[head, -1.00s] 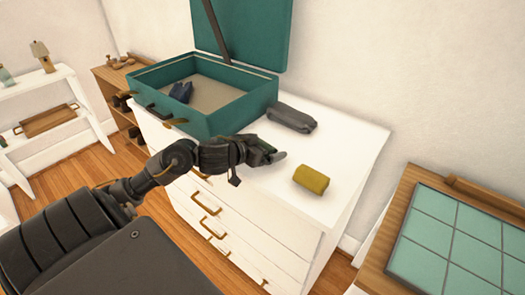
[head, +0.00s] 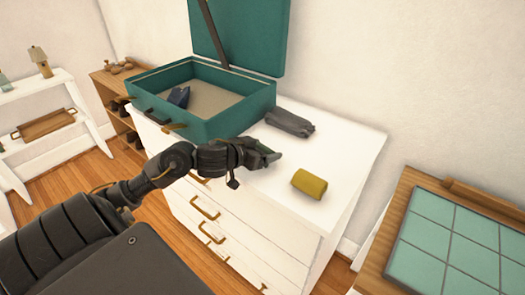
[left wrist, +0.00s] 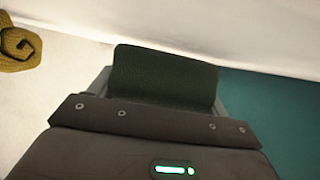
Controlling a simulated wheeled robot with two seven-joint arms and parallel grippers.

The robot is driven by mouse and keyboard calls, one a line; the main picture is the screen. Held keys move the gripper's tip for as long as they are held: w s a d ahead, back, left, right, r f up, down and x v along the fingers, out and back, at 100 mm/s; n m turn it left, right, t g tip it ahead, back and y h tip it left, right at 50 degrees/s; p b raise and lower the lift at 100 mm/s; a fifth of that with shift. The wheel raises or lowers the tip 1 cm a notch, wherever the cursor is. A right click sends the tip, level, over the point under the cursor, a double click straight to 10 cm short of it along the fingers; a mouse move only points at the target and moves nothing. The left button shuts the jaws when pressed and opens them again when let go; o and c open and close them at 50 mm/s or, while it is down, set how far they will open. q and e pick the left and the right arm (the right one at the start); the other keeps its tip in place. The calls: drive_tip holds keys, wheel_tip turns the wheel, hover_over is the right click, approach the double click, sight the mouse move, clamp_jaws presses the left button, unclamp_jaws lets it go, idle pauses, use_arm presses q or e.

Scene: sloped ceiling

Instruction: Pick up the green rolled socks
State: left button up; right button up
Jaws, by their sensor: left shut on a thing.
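The green rolled socks (left wrist: 165,80) show as a dark green roll between the fingers in the left wrist view. My left gripper (head: 266,155) is shut on them, over the front part of the white dresser top. In the head view the fingers hide most of the socks, and I cannot tell whether they touch the dresser top. My right gripper is not in view.
A mustard roll (head: 309,184) lies to the right of my left gripper on the white dresser (head: 335,140). A dark grey bundle (head: 290,122) lies behind it. An open teal suitcase (head: 228,122) holds a navy item (head: 179,96). A green-tiled table (head: 455,245) stands at right.

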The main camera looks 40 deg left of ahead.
sight(263, 143)
use_arm(q)
wheel_tip(263, 143, up, 3)
drive_tip(key=shift+r+p, duration=0.1)
drive_tip(key=shift+p, duration=0.65)
drive_tip(key=w+a+r+p+v, duration=0.1)
drive_tip(key=r+p+v, duration=0.1)
drive_tip(key=p+v, duration=1)
drive_tip(key=v, duration=0.4)
drive_tip(key=shift+r, duration=0.5)
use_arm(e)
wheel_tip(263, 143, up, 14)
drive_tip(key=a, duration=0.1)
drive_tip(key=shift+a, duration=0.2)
